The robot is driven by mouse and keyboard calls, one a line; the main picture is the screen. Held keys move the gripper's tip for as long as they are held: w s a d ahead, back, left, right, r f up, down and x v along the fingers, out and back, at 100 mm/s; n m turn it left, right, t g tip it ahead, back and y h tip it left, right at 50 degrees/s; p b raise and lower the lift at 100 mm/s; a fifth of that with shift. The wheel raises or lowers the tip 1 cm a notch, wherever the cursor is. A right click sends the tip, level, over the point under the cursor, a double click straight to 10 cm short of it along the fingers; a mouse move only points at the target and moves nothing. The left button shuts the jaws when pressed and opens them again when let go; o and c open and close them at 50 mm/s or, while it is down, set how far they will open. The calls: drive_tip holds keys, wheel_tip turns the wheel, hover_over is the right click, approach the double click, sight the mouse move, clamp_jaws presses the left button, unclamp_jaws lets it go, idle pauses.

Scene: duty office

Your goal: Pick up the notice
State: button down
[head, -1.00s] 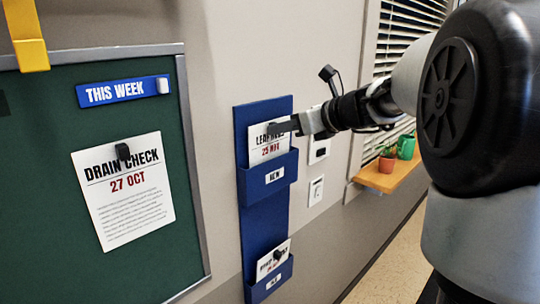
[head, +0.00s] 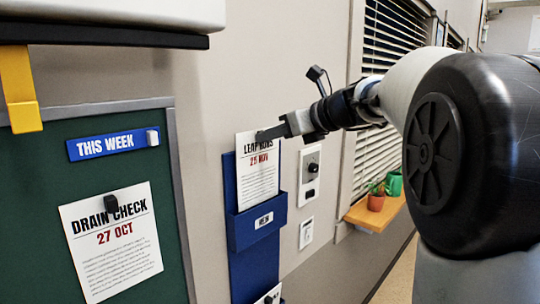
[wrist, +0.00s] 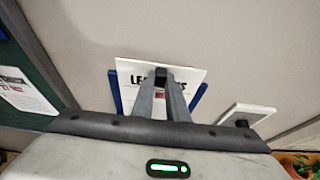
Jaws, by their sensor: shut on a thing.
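A white notice (head: 257,175), headed with black words that are partly hidden and "25 NOV" in red, stands upright at the blue wall holder's upper pocket (head: 256,222), labelled "NEW". Its top edge rises above the holder's back panel, and its lower end is hidden behind the pocket front. My gripper (head: 272,133) is shut on the notice's upper edge, coming from the right. In the wrist view the fingers (wrist: 161,78) pinch the notice (wrist: 188,76) near its top, with the blue holder behind.
A green board (head: 30,190) at left carries a "DRAIN CHECK 27 OCT" notice (head: 112,245) under a black clip and a blue "THIS WEEK" strip (head: 105,146). Wall switches (head: 310,175) and a wooden shelf (head: 376,214) with pots are at right.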

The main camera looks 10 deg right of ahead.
wheel_tip(320, 180, up, 18)
drive_tip(key=p, duration=0.4)
drive_tip(key=shift+r, duration=0.2)
drive_tip(key=shift+s+d, duration=0.1)
idle(0.8)
